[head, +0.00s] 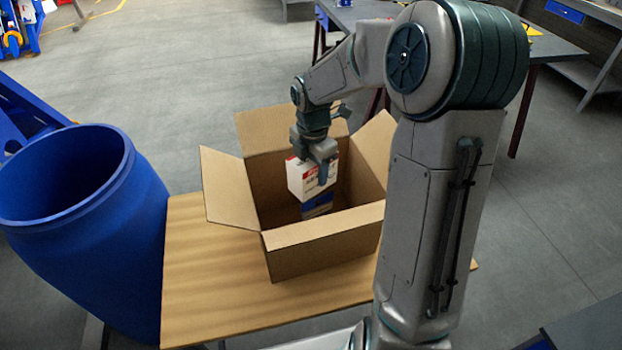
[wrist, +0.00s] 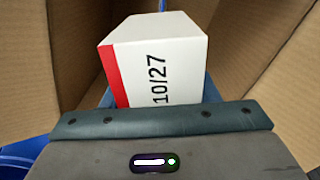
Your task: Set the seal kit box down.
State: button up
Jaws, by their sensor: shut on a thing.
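The seal kit box (head: 304,179) is white with a red band and a blue lower part. My gripper (head: 322,168) is shut on it and holds it upright inside the open cardboard carton (head: 318,246). In the wrist view the white end of the seal kit box (wrist: 155,60) shows a red strip and the print "10/27". My gripper (wrist: 160,112) covers its near side there. The carton's front wall partly hides the carton floor, and I cannot tell whether the box touches that floor.
The carton stands on a wooden table (head: 200,290) with its flaps spread outward. A large blue barrel (head: 90,220) is close on the left. A dark worktable (head: 490,45) stands behind. The table's left front part is bare.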

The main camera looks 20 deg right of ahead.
jog(key=shift+a+f, duration=0.1)
jog(key=shift+f, duration=1.95)
jog(key=shift+f, duration=0.1)
jog(key=shift+f, duration=0.55)
jog(key=o, duration=1.1)
jog(key=shift+r, duration=0.1)
